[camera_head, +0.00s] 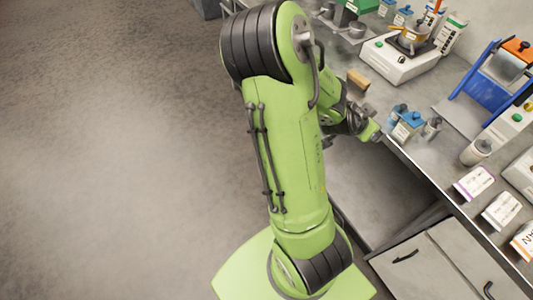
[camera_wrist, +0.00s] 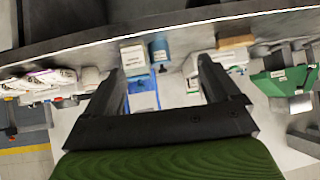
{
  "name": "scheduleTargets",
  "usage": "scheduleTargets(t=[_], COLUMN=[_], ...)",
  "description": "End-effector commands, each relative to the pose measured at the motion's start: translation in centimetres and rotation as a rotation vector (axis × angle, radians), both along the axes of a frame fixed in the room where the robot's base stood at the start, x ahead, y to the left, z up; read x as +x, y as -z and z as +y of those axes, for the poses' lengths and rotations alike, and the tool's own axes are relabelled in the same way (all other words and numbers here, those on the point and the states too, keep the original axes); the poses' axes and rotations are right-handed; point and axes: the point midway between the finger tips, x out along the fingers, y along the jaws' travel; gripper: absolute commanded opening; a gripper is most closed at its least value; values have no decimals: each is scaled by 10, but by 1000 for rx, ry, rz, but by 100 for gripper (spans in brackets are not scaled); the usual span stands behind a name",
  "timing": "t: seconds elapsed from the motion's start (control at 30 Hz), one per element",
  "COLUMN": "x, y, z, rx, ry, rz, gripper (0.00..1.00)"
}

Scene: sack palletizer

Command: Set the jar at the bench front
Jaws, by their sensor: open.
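My gripper (camera_head: 368,128) is open at the bench's front edge. In the wrist view the two fingers of my gripper (camera_wrist: 160,66) stand apart with nothing held between them. Beyond them is a white labelled container with a blue top (camera_head: 407,126), which also shows as a pale block (camera_wrist: 133,60). A small blue-topped container (camera_head: 396,113) stands beside it, seen as a blue shape in the wrist view (camera_wrist: 158,50). A grey-lidded jar (camera_head: 476,152) stands farther right along the front of the bench (camera_head: 418,157). I cannot tell which container is the task's jar.
A small grey container (camera_head: 432,128) stands right of the blue-topped one. A tan block (camera_head: 358,79) lies to the left. White packets (camera_head: 474,183) lie near the front edge. A hotplate (camera_head: 400,58) and blue-framed device (camera_head: 485,85) stand behind. The floor at left is clear.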

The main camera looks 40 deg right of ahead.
Motion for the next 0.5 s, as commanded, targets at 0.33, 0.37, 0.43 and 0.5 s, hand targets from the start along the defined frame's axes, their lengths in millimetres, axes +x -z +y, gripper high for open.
scheduleTargets(t=[0.33, 0.37, 0.43, 0.5], x=[90, 84, 63, 38], y=[-78, -90, -114, -129], z=[242, 262, 301, 328], rx=[462, 454, 410, 350], ry=[-934, -1033, -1240, -1395], rz=[20, 47, 122, 201], gripper=[90, 90, 90, 90])
